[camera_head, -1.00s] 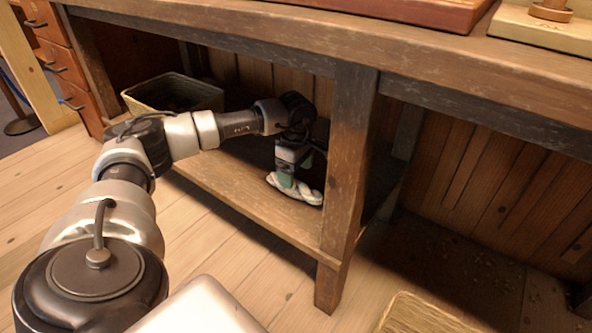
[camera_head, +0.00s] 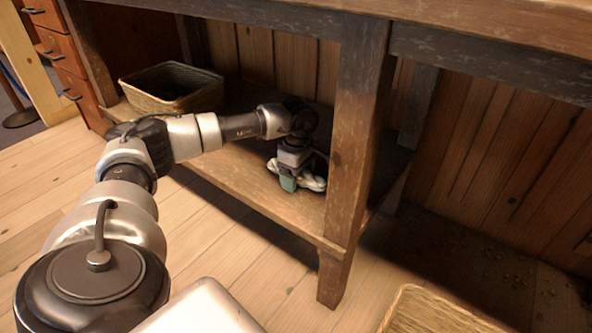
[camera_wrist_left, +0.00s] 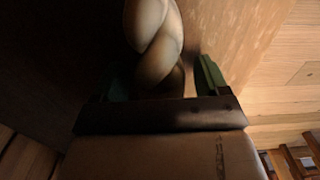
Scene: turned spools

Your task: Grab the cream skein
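The cream skein (camera_head: 316,182), a twisted pale hank, lies on the low wooden shelf (camera_head: 232,187) under the bench, just left of a thick post. My left gripper (camera_head: 289,183) points down at it and hides part of it. In the left wrist view the skein (camera_wrist_left: 155,42) runs between the two green-padded fingers of the left gripper (camera_wrist_left: 162,78). The fingers stand apart, and a gap shows between the skein and the right-hand finger. The left-hand finger is dark, so contact there is hard to tell. My right gripper is not in view.
A woven basket (camera_head: 172,88) stands on the shelf at the left. The bench post (camera_head: 352,150) rises close to the right of the gripper. Another woven basket (camera_head: 430,312) shows at the bottom edge. The shelf front is clear.

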